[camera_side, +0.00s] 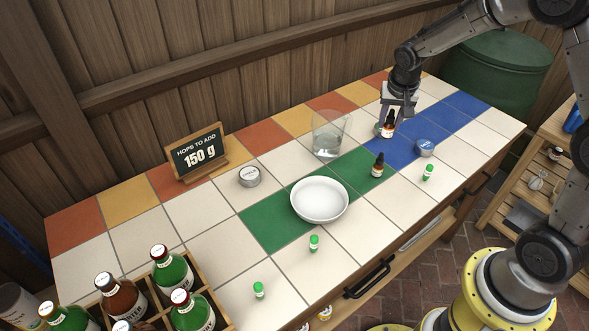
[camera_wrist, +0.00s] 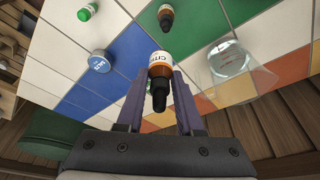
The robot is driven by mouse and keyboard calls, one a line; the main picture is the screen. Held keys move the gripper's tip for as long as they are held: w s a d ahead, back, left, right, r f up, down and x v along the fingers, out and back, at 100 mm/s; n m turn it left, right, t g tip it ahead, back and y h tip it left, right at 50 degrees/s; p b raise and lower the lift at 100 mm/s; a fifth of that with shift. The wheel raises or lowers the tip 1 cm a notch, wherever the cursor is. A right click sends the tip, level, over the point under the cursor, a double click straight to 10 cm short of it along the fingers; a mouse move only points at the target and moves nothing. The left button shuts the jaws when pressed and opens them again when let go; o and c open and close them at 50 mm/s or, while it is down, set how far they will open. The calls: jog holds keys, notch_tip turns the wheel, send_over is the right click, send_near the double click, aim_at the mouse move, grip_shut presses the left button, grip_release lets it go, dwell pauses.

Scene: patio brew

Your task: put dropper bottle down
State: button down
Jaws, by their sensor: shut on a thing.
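A brown dropper bottle with a black top and white label (camera_side: 388,128) is between the fingers of my gripper (camera_side: 391,111), over the blue tiles near the table's back. My gripper is shut on it. In the wrist view the held bottle (camera_wrist: 160,66) shows its label and black top between the fingers (camera_wrist: 160,98). I cannot tell whether its base touches the tile. A second dropper bottle (camera_side: 377,166) stands on a green tile nearer the front; it also shows at the top of the wrist view (camera_wrist: 166,14).
A glass beaker of clear liquid (camera_side: 330,134) stands left of my gripper. A blue-lidded tin (camera_side: 425,148) sits to its right. A white bowl (camera_side: 319,201), a grey tin (camera_side: 249,177), small green-capped vials (camera_side: 428,173) and a bottle crate (camera_side: 196,276) are farther off. Blue tiles (camera_side: 443,117) to the right are clear.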

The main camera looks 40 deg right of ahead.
jog(key=w+a+n+y, duration=0.1)
jog(key=a+n, duration=0.4)
jog(key=a, duration=1.2)
jog(key=shift+t, duration=0.4)
jog(key=w+f, duration=0.3)
jog(key=w, duration=0.1)
jog(key=w+a+f, duration=0.1)
jog(key=w+f, duration=0.2)
jog(key=w, duration=0.2)
jog(key=w+a+f, duration=0.1)
jog(key=w+f, duration=0.2)
jog(key=w, duration=0.1)
jog(key=shift+w+a, duration=0.2)
jog(key=shift+w, duration=0.05)
jog(key=shift+w+f, duration=0.1)
jog(key=shift+f, duration=0.05)
jog(key=shift+s+x, duration=0.15)
jog(key=shift+x, duration=0.65)
jog(key=shift+s+x, duration=0.15)
jog(key=shift+x, duration=0.6)
jog(key=shift+a+f, duration=0.2)
jog(key=shift+a, duration=0.05)
jog(key=shift+f, duration=0.1)
jog(key=c, duration=0.5)
grip_release()
jog(key=shift+c, duration=0.2)
